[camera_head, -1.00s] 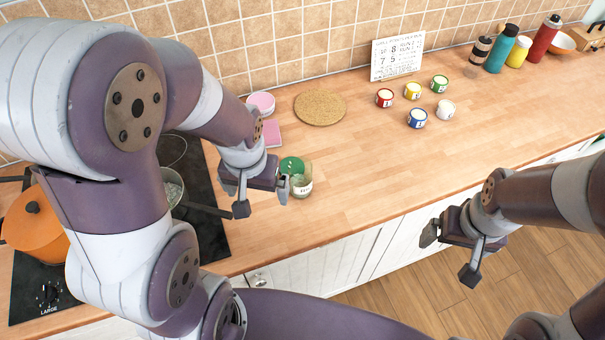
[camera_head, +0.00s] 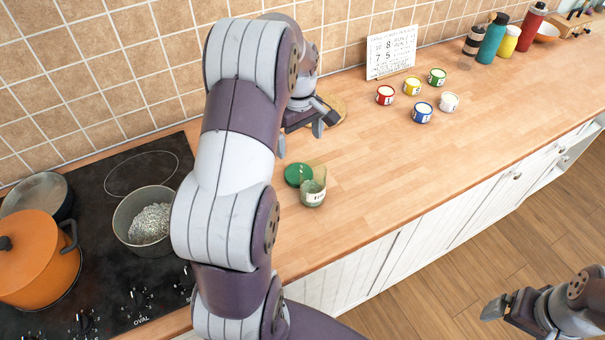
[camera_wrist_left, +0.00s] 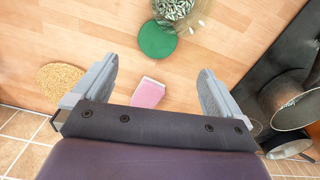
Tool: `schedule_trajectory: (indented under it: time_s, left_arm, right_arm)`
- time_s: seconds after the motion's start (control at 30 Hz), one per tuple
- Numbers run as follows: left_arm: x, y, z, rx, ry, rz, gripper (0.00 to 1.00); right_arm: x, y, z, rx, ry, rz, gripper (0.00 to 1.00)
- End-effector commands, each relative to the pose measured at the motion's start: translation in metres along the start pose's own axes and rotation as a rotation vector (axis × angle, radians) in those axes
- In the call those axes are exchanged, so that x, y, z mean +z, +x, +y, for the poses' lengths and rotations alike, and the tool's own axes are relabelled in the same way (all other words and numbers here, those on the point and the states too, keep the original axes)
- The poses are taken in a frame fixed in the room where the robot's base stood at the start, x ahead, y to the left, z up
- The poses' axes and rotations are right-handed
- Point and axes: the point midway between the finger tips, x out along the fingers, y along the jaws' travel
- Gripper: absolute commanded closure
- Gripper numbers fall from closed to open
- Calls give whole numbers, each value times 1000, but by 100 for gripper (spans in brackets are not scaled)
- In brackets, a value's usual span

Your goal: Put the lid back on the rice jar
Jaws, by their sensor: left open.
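The rice jar (camera_head: 313,192) is a small clear jar with a pale label, standing uncovered on the wooden counter. Its round green lid (camera_head: 298,174) lies flat on the counter beside it. In the left wrist view the lid (camera_wrist_left: 157,40) is at the top middle, and the jar (camera_wrist_left: 178,8) with grainy contents is cut off by the top edge. My left gripper (camera_wrist_left: 156,74) is open and empty above the counter, behind the lid and jar in the head view, partly hidden by my arm. My right gripper (camera_head: 503,307) is low at the right, over the floor.
A pink sponge (camera_wrist_left: 149,92) shows between the left fingers. A cork mat (camera_wrist_left: 60,84) lies near the wall. A pot (camera_head: 147,221) and an orange pot (camera_head: 36,262) stand on the hob at left. Several small paint-like cans (camera_head: 422,113) stand at right. Counter right of the jar is clear.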

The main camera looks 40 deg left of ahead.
Motion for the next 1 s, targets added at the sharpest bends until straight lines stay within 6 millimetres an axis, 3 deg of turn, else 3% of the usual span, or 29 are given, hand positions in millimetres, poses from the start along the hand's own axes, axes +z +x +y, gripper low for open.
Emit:
schedule_trajectory:
  time_s: [0.4,0.83,1.0]
  left_arm:
    - [0,66,0,-1,2,-1,0]
    - [0,76,0,-2,3,-1,0]
    - [-4,99,3,-3,3,-3,0]
  right_arm:
    - [-1,-11,0,0,0,0,5]
    - [-1,-13,0,0,0,0,5]
    - [-3,-25,0,0,0,0,5]
